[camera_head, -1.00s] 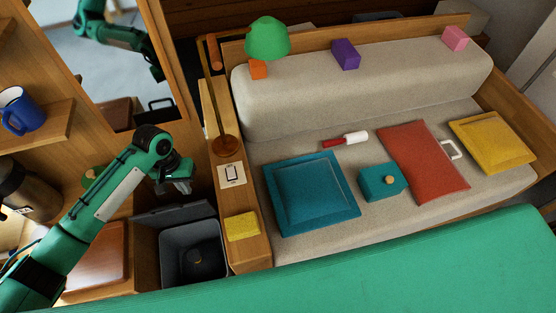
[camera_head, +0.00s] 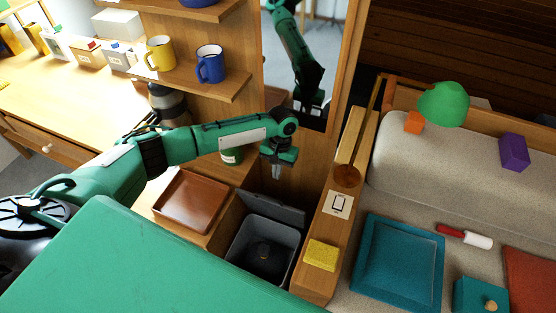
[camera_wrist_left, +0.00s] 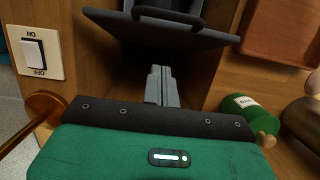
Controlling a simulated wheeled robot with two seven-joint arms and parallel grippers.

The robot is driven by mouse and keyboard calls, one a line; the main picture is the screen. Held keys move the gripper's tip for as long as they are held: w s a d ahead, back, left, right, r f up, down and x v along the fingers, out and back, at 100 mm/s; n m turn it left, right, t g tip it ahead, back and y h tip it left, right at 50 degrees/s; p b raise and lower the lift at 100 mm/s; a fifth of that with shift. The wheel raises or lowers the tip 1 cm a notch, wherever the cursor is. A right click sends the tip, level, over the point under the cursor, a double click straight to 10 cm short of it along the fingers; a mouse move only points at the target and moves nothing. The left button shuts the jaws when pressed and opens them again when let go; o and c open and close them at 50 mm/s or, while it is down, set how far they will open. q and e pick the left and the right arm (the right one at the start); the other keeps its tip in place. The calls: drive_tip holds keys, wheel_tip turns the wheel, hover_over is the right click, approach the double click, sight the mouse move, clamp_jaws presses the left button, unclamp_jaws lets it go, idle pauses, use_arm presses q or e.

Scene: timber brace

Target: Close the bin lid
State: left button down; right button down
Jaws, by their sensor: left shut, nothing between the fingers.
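The grey bin (camera_head: 262,250) stands between the wooden cabinet and the sofa's wooden arm. Its lid (camera_head: 272,208) is open and tilted up at the bin's back edge. A dark round object lies inside the bin. My left gripper (camera_head: 277,173) is shut and empty, pointing down above and behind the raised lid, not visibly touching it. In the left wrist view the shut fingers (camera_wrist_left: 158,86) point toward the lid (camera_wrist_left: 160,28), which shows a dark handle, with the bin's opening beyond. My right gripper is not in view.
A brown tray (camera_head: 193,200) lies left of the bin. A yellow sponge (camera_head: 321,254) and a light switch (camera_head: 338,204) are on the wooden arm at right. Shelves with mugs hang above.

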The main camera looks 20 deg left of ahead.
use_arm(q)
drive_tip(key=s+f, duration=0.1)
drive_tip(key=s+f+p, duration=0.1)
drive_tip(key=s, duration=0.1)
drive_tip(key=s+f+p, duration=0.1)
drive_tip(key=shift+s+d, duration=0.15)
drive_tip(key=shift+s, duration=0.15)
drive_tip(key=shift+r, duration=0.1)
